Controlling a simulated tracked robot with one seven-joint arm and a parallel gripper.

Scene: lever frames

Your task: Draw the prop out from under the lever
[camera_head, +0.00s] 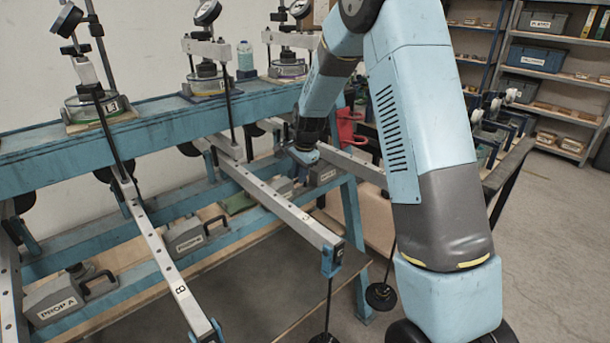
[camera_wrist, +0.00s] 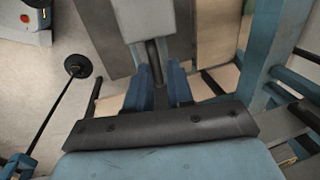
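Several grey props sit on the blue lower rails under the levers. Prop A (camera_head: 62,303) is at the front left, and another labelled prop (camera_head: 187,238) is behind it. Further grey props (camera_head: 322,173) sit farther right, near my gripper, their labels too small to read. My gripper (camera_head: 303,156) is low by the right-hand levers, partly hidden by my arm. In the wrist view, its two blue fingers (camera_wrist: 160,88) stand on either side of a dark bar (camera_wrist: 151,55) that runs to a pale grey block (camera_wrist: 145,15). I cannot tell whether the fingers touch the bar.
Hanging rods with black discs (camera_head: 381,296) stand near my arm; one disc shows in the wrist view (camera_wrist: 78,65). Dial gauges (camera_head: 207,13) top the bench. Shelves are at right.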

